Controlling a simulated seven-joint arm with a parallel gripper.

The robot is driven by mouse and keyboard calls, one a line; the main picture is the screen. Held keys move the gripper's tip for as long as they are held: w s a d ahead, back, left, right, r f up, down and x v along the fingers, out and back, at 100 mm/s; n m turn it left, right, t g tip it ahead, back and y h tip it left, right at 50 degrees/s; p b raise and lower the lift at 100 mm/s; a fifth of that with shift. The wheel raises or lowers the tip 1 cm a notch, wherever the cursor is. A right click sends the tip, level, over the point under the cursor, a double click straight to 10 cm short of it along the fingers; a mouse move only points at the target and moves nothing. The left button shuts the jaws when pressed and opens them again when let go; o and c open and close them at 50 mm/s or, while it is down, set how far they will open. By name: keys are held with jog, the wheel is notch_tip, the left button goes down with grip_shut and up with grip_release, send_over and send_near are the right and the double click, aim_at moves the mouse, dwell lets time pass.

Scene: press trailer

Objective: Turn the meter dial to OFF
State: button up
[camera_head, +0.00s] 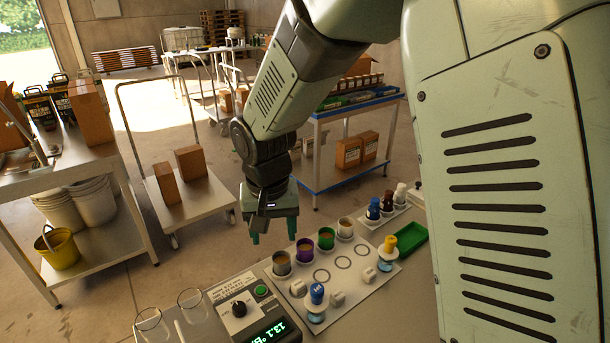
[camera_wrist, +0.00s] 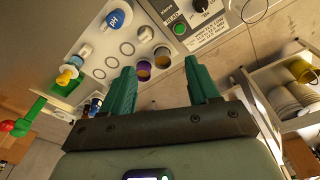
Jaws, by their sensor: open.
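The meter (camera_head: 265,325) stands at the front of the bench in the head view, with a lit green display reading about 13.1. Its round black dial (camera_head: 239,309) sits on a pale, printed face beside a green button (camera_head: 261,290). I cannot read which label the dial points to. In the wrist view the dial (camera_wrist: 201,5) is cut by the top edge, with the green button (camera_wrist: 180,28) below it. My gripper (camera_head: 273,238) hangs open and empty, fingers down, beyond the meter and apart from it. Its two green fingers (camera_wrist: 160,80) also show in the wrist view.
A white tray (camera_head: 343,283) right of the meter holds several colored cups, a blue-capped pH bottle (camera_head: 317,294) and a yellow-capped one (camera_head: 391,244). Two glass beakers (camera_head: 190,299) stand left of the meter. A green tray (camera_head: 411,237) lies farther right. Carts stand behind.

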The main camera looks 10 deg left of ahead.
jog(key=g, duration=0.2)
send_near(239, 307)
jog(key=f, duration=0.8)
jog(key=shift+s+a+f, duration=0.1)
jog(key=shift+s+f, duration=0.1)
jog(key=shift+f, duration=0.1)
jog(key=c, duration=1)
